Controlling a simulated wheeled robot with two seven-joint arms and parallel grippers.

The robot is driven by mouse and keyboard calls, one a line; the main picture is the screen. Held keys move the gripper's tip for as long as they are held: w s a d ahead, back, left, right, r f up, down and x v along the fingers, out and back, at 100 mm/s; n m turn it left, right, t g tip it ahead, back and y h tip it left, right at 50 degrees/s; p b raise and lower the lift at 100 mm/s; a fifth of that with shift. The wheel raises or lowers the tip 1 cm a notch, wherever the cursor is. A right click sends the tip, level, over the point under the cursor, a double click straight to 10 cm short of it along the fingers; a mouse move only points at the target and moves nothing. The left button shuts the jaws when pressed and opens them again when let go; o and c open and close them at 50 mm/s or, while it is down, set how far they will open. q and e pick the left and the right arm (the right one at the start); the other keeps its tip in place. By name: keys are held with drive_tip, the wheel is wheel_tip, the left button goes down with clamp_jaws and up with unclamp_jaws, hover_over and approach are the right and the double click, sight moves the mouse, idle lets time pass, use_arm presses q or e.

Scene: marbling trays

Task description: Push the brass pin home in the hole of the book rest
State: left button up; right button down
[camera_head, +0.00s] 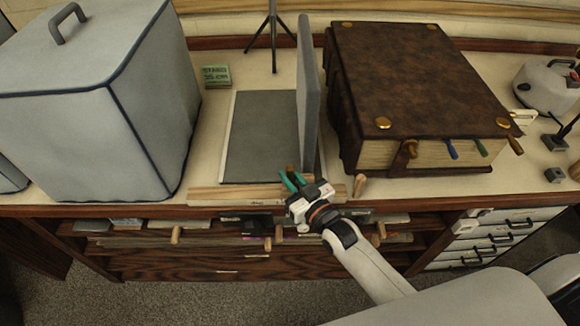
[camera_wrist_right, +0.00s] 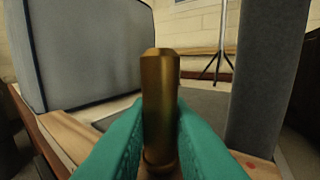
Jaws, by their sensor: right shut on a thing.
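The book rest shows a grey base board (camera_head: 262,135), an upright grey panel (camera_head: 308,95) and a pale wooden front ledge (camera_head: 235,194). My right gripper (camera_head: 292,181) has teal fingers and is at the ledge, in front of the upright panel. It is shut on the brass pin (camera_wrist_right: 158,85), which stands upright between the fingertips (camera_wrist_right: 158,125) in the right wrist view. The ledge (camera_wrist_right: 70,137) passes under the fingers there. The pin's lower end and the hole are mostly hidden by the fingers, so I cannot tell how deep it sits. My left gripper is not in view.
A large thick brown book (camera_head: 420,75) lies right of the rest. A grey covered box (camera_head: 95,110) stands left. A small green box (camera_head: 216,76) and a black tripod (camera_head: 272,35) stand behind. A wooden peg (camera_head: 360,185) is close right of my gripper. Open shelves lie below the table edge.

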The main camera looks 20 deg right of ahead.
drive_tip(key=shift+s+f, duration=0.1)
drive_tip(key=shift+f, duration=0.25)
drive_tip(key=shift+r+p, duration=0.1)
drive_tip(key=shift+p, duration=0.25)
drive_tip(key=c, duration=1.3)
unclamp_jaws()
drive_tip(key=shift+o, duration=0.2)
drive_tip(key=b+v, duration=0.1)
drive_tip(key=v, duration=1)
drive_tip(key=shift+s+d+r, duration=0.15)
drive_tip(key=shift+s+r, duration=0.1)
drive_tip(key=shift+s, duration=0.15)
